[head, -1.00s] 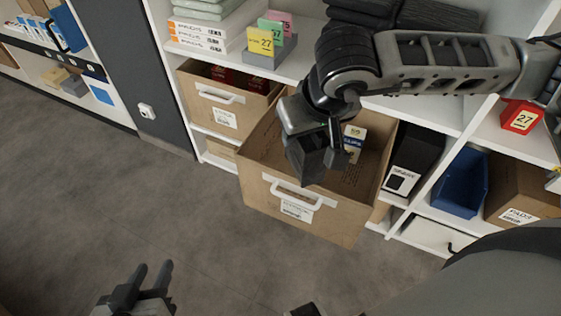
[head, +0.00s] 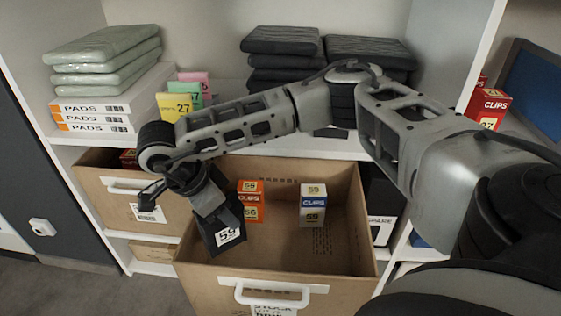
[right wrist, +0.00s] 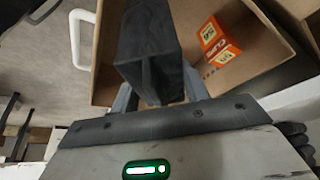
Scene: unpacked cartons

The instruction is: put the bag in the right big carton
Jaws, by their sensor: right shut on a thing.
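The bag (head: 222,232) is a small dark one with a white label reading 59. My right gripper (head: 207,198) is shut on its top. It hangs at the left side of the right big carton (head: 335,290), a brown pulled-out carton with a white handle, and covers part of its left wall. I cannot tell how far below the rim its bottom is. In the right wrist view the bag (right wrist: 148,40) extends from between my fingers (right wrist: 160,98), with the carton's floor beside it. My left gripper is not in view.
Inside the carton stand orange boxes (head: 250,200) near the back left and a blue-and-white clips box (head: 313,205) at the back. Its front and right floor are clear. Another brown carton (head: 150,212) stands left. A shelf board (head: 290,146) lies above the carton's back.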

